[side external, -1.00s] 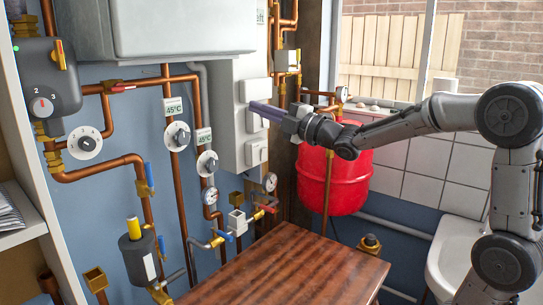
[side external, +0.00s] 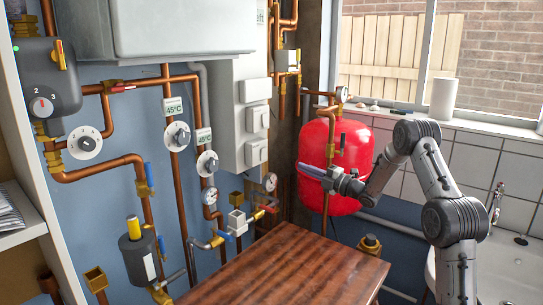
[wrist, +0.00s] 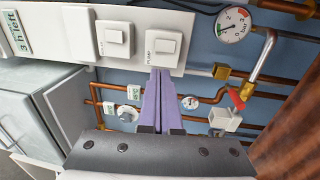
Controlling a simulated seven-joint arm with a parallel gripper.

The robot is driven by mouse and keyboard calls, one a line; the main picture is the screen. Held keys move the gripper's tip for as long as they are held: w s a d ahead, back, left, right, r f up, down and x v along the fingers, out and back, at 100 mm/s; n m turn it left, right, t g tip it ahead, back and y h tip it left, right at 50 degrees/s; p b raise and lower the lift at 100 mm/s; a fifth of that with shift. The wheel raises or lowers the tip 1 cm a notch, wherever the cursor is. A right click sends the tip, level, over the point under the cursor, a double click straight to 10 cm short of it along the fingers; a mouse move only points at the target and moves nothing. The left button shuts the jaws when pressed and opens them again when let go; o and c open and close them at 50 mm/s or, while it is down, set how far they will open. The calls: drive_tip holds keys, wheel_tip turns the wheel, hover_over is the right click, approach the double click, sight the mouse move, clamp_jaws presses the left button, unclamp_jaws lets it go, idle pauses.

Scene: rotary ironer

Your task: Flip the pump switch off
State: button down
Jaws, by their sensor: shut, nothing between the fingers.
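The pump switch (wrist: 163,45) is a white square rocker on the pale panel, labelled PUMP in the wrist view. In the side view it appears to be the lowest of the white switches (side external: 256,153) on the box's side. Which way its rocker is pressed is too small to tell. My gripper (side external: 303,168) is to the right of the switch in the side view, in front of the red tank, apart from the panel. Its purple fingers (wrist: 160,73) are together and empty, pointing toward the panel, with their tips just below the pump switch in the wrist picture.
Another white switch (wrist: 115,38) sits beside the pump switch. A red tank (side external: 335,150) stands behind my gripper. Copper pipes, valves and a pressure gauge (wrist: 235,24) are close by. A wooden tabletop (side external: 290,270) lies below, with open air above it.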

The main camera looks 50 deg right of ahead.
sight(265, 151)
drive_tip(key=w, duration=0.4)
drive_tip(key=w+r, duration=0.1)
drive_tip(key=w, duration=0.8)
drive_tip(key=shift+r, duration=0.3)
drive_tip(key=shift+w+r, duration=0.1)
drive_tip(key=shift+w, duration=0.4)
drive_tip(key=shift+w+a+r, duration=0.1)
drive_tip(key=shift+w+r, duration=0.05)
drive_tip(key=shift+w, duration=0.05)
drive_tip(key=shift+s, duration=0.1)
drive_tip(key=s+r, duration=0.1)
drive_tip(key=s, duration=1.3)
drive_tip(key=shift+r, duration=0.25)
